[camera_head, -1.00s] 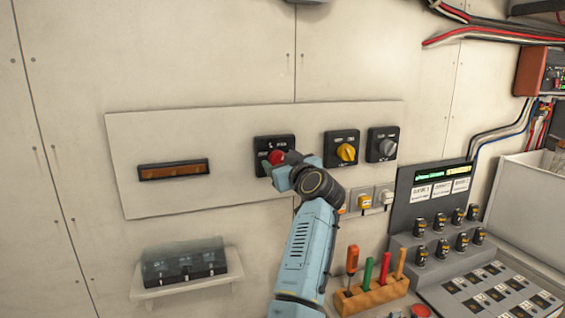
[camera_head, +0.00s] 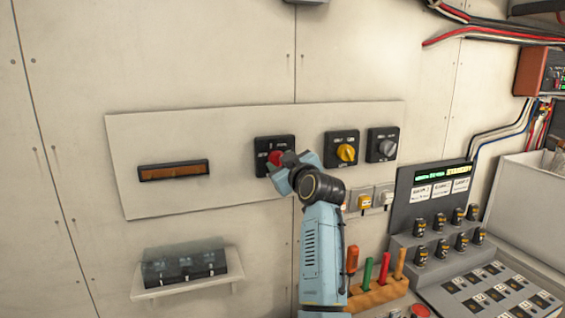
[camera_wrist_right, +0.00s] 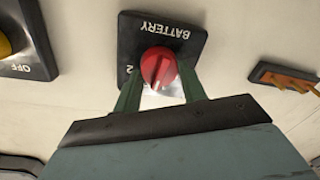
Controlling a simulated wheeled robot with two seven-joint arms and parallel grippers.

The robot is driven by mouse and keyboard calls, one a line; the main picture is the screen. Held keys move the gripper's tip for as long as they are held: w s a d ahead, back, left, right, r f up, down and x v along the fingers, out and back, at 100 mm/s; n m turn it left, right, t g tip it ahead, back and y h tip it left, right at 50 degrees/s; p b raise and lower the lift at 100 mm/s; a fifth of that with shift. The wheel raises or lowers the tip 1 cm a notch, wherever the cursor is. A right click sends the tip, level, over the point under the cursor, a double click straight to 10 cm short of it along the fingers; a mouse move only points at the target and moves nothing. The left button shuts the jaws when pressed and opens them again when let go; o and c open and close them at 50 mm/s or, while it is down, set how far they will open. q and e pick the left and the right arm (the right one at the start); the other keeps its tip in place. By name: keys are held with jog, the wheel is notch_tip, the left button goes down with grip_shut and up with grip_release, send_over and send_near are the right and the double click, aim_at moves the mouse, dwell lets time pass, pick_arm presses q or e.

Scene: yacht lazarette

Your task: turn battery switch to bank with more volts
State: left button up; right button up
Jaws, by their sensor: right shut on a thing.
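The battery switch is a black square plate (camera_head: 266,144) with a red knob (camera_head: 275,157) on the pale wall panel. In the right wrist view the plate (camera_wrist_right: 187,38) reads "BATTERY" upside down, with a "2" by the knob (camera_wrist_right: 160,68). My right gripper (camera_head: 282,163) is at the switch, its two green fingers (camera_wrist_right: 160,90) shut on the sides of the red knob. The lit display (camera_head: 444,173) at the right has green and yellow text too small to read. My left gripper is not in view.
A yellow-knob switch (camera_head: 346,153) and a grey-knob switch (camera_head: 387,148) sit right of the battery switch. An amber bar display (camera_head: 173,170) is at left. Below are a clear-covered fuse box (camera_head: 184,264) and a wooden rack (camera_head: 378,294) of coloured-handled tools.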

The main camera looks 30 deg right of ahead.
jog(key=shift+a+n+p, duration=0.1)
jog(key=shift+n+p, duration=1.65)
jog(key=shift+n, duration=1.15)
jog(key=o, duration=1)
jog(key=shift+g+h, duration=0.3)
jog(key=b+v, duration=0.2)
jog(key=v, duration=1.1)
jog(key=shift+s+f, duration=0.1)
jog(key=shift+s, duration=0.1)
